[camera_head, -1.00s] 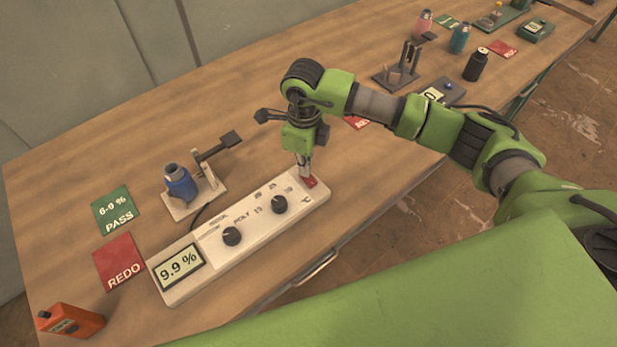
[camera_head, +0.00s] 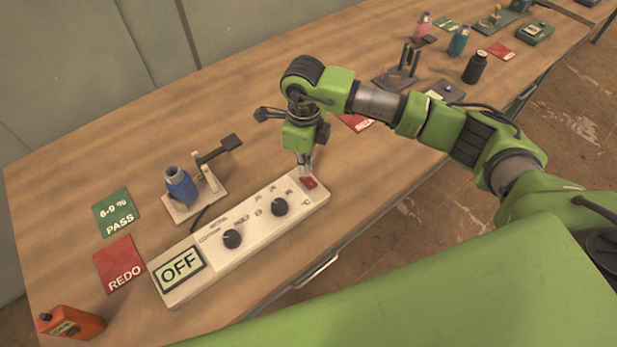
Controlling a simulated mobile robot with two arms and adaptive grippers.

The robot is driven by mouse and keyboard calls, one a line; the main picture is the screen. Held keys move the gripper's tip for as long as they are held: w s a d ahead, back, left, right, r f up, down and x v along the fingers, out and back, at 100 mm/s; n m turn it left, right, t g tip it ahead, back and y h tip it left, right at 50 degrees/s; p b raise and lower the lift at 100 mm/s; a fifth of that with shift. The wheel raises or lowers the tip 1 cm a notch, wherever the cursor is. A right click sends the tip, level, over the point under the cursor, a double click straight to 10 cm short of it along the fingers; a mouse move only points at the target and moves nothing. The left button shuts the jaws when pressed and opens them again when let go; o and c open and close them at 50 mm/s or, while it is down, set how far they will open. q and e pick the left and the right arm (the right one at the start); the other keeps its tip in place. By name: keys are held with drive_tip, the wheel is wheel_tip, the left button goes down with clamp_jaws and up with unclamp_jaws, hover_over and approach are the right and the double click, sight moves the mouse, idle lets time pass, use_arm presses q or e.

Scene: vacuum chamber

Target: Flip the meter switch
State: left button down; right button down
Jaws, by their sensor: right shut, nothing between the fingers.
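The meter (camera_head: 215,262) is a long white box on the wooden table with two black knobs. Its display (camera_head: 178,267) reads OFF. The red meter switch (camera_head: 309,182) sits at its far right end. My right gripper (camera_head: 304,172) points down at the switch, shut and empty, its tips right at or just above the switch; I cannot tell whether they touch. My left gripper is not in view.
A blue bottle (camera_head: 179,184) stands in a white holder left of the meter. Green PASS (camera_head: 117,212) and red REDO (camera_head: 119,263) cards and an orange device (camera_head: 72,322) lie at the left. A black bottle (camera_head: 476,67) and other stations stand at the back right.

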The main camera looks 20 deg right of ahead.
sight(305, 178)
drive_tip(key=shift+r+p, duration=1.05)
drive_tip(key=shift+r, duration=1.45)
